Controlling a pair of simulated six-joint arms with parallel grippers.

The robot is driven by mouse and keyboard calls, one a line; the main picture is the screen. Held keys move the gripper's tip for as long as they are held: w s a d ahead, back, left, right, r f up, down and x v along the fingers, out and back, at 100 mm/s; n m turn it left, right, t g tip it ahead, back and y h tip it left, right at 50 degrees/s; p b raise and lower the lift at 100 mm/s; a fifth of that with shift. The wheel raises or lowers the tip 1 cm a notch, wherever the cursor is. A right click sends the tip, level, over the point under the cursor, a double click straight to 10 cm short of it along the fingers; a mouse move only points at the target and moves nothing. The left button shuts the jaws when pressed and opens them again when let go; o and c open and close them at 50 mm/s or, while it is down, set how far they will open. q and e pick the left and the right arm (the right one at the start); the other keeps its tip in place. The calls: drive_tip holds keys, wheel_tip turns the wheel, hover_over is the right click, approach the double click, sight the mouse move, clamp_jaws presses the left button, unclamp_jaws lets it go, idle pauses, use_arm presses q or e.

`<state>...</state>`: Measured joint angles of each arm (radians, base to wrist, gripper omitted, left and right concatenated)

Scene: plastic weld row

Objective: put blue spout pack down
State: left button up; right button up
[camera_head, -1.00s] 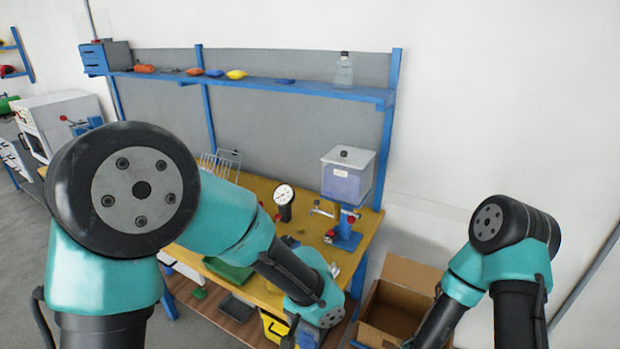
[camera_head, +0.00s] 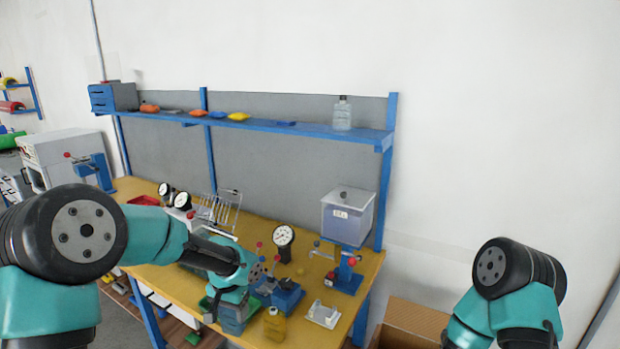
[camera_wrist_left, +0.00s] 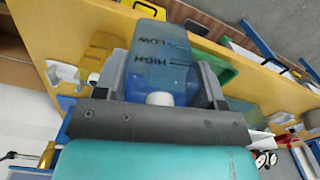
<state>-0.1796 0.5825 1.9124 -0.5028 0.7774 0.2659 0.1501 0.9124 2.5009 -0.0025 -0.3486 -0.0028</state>
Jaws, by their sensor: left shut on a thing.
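The blue spout pack (camera_wrist_left: 158,68) is a translucent blue pouch with dark HIGH and LOW lettering and a white spout. In the left wrist view it sits between the two grey fingers of my left gripper (camera_wrist_left: 163,88), which is shut on it. In the head view the pack (camera_head: 234,322) hangs below my left gripper (camera_head: 231,309) at the front of the yellow bench (camera_head: 338,262). I cannot tell whether its lower end touches anything. My right gripper is outside both views; only part of its arm shows.
A yellow pack (camera_head: 274,328) stands just right of the blue one. A blue device (camera_head: 287,296) and a white fixture (camera_head: 322,314) are close by on the bench. A dial gauge (camera_head: 284,236) and a hopper machine (camera_head: 347,216) stand behind. A cardboard box (camera_head: 412,322) is at right.

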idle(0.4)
use_arm(q)
drive_tip(key=s+a+n, duration=0.4)
drive_tip(key=s+a, duration=0.4)
drive_tip(key=s, duration=0.4)
drive_tip(key=shift+r+n, duration=0.3)
drive_tip(key=shift+r, duration=0.1)
drive_tip(key=shift+w, duration=0.1)
